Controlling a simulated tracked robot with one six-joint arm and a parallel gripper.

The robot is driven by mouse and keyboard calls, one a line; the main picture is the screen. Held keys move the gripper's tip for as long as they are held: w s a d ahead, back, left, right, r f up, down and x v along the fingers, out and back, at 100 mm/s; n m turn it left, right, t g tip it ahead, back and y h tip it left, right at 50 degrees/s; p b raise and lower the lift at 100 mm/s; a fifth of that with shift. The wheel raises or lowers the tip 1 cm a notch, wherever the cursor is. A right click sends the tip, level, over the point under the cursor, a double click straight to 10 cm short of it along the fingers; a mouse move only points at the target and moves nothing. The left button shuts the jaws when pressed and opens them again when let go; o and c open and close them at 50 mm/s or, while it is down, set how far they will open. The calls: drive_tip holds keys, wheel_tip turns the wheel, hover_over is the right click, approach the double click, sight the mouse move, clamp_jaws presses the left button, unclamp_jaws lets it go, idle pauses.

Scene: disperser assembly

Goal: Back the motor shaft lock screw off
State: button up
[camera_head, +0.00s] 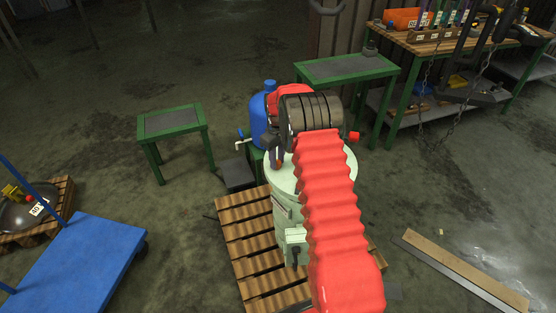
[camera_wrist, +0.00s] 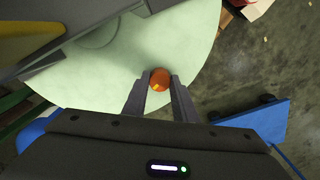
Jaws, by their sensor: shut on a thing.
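An orange round knob (camera_wrist: 159,80), which looks like the lock screw, sits between the fingertips of my gripper (camera_wrist: 159,88) in the wrist view. The gripper is shut on it. Behind it is the pale green round top (camera_wrist: 205,45) of a vessel. In the head view the pale green vessel (camera_head: 285,222) stands upright on a pallet, partly covered by my red-sleeved arm. A small orange spot (camera_head: 279,165) shows at its top left edge, by my dark wrist. The motor shaft cannot be made out; the knob's thread is hidden.
A blue tank (camera_head: 261,118) stands close behind the vessel. Green tables (camera_head: 174,122) are at the back, and a workbench (camera_head: 420,45) is at the right. A blue cart (camera_head: 85,258) stands at the left. A plank (camera_head: 465,270) lies on the floor.

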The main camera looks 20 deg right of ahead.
drive_tip(key=o, duration=1)
drive_tip(key=shift+o, duration=0.2)
drive_tip(key=shift+r, duration=0.1)
wheel_tip(320, 180, up, 14)
drive_tip(key=shift+f, duration=0.2)
